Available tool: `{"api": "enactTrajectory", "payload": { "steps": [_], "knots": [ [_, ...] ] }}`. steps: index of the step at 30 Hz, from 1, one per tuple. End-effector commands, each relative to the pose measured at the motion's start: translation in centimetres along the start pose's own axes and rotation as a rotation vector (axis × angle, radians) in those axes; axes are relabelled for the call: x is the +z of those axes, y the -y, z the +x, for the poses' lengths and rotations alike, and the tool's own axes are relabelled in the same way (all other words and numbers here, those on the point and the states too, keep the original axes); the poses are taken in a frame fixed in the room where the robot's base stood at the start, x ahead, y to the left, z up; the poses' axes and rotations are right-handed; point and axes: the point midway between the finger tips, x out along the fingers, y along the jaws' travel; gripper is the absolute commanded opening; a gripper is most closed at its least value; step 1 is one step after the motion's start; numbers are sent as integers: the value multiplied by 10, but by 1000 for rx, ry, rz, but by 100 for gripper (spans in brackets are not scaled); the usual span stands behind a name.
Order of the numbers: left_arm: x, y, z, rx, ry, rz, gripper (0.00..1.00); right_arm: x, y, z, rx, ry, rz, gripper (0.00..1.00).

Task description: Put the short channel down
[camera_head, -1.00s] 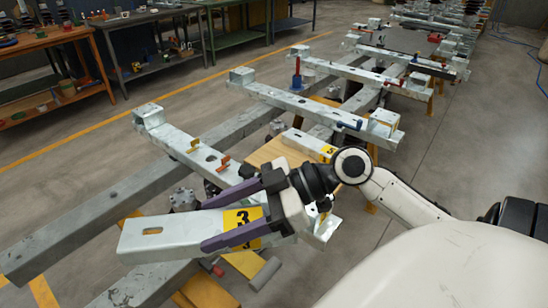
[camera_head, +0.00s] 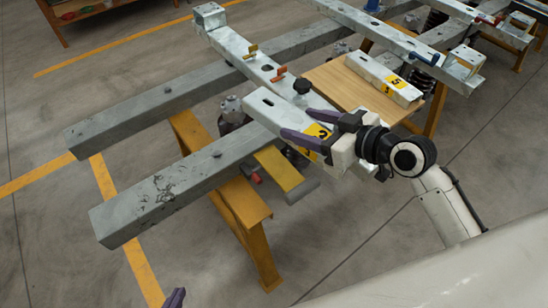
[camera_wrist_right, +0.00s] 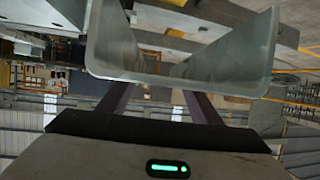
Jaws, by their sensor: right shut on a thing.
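The short channel (camera_head: 268,107) is a pale galvanised piece with a yellow number label, partly covered by my right gripper. My right gripper (camera_head: 310,138) is shut on it, its purple fingers along the channel's sides. The channel is by the near end of a long cross channel, over the dark beams; I cannot tell whether it touches them. In the right wrist view, the U-shaped end of the short channel (camera_wrist_right: 180,82) fills the space beyond my right gripper's fingers (camera_wrist_right: 158,105). Only a purple tip of my left gripper (camera_head: 175,298) shows at the bottom edge.
Two dark steel beams (camera_head: 150,205) rest on yellow trestles (camera_head: 250,235). A cross channel (camera_head: 240,55) with orange clamps lies over them. Another labelled channel (camera_head: 375,75) lies on a wooden board (camera_head: 335,84). Bare floor is at the left and front.

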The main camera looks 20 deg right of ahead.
Motion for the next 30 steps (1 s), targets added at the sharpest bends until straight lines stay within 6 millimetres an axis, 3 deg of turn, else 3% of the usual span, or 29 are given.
{"api": "enactTrajectory", "payload": {
  "steps": [3,9,15,24,30],
  "knots": [
    [6,1,6,0,0,0,0,-1,2,29,61,-23,25,0],
    [10,1,11,0,0,0,0,-2,9,61,124,-23,48,0],
    [12,2,13,-1,-1,1,0,0,14,75,146,-19,56,0],
    [16,2,18,-1,-3,1,0,42,15,94,150,-15,57,0],
    [16,3,19,-1,-3,1,0,54,14,99,150,-18,56,0]
  ]
}}
